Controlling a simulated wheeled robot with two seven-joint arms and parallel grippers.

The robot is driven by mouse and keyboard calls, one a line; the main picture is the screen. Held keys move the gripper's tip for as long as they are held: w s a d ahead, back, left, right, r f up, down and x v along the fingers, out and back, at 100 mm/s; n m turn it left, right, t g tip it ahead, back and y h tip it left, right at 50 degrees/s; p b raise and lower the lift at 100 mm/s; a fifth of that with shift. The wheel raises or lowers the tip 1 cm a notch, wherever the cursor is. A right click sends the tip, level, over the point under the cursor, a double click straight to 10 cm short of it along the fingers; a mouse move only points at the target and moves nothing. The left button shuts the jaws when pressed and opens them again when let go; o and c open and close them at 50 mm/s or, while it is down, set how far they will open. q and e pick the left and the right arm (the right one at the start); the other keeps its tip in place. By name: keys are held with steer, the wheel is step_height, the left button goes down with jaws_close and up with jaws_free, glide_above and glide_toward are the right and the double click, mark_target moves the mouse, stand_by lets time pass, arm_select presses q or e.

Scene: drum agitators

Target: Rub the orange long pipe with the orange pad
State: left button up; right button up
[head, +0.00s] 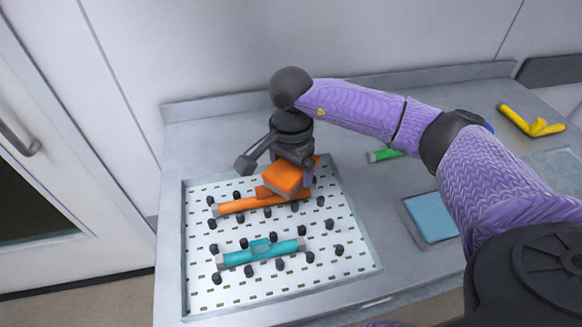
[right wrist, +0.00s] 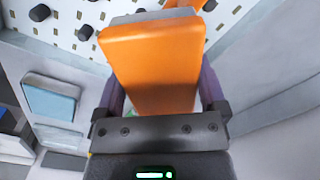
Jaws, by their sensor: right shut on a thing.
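The orange long pipe (head: 238,206) lies on the white perforated tray (head: 205,295) among dark pegs, in its back half. My right gripper (head: 296,172) is over the pipe's right part and is shut on the orange pad (head: 284,180). The pad hides part of the pipe. In the head view the pad looks very close to the pipe; I cannot tell whether they touch. In the right wrist view the pad (right wrist: 152,62) fills the middle between the fingers, and a bit of orange shows beyond it at the top. My left gripper is not in view.
A teal pipe (head: 262,254) lies on the tray in front of the orange one. To the right on the grey counter are a blue pad (head: 432,218), a green piece (head: 384,155) partly behind my arm, and a yellow pipe (head: 530,122). A wall stands behind.

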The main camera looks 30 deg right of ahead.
steer(key=shift+w+a+r+p, duration=0.15)
steer(key=shift+r+p, duration=0.15)
steer(key=shift+r, duration=0.35)
steer(key=shift+s+a+r+p, duration=0.15)
steer(key=shift+r+p, duration=0.1)
steer(key=shift+r, duration=0.35)
steer(key=shift+w+d+r+p, duration=0.1)
steer(key=shift+r+p, duration=0.5)
steer(key=shift+r, duration=0.15)
steer(key=shift+r+p, duration=1.1)
steer(key=shift+r, duration=0.35)
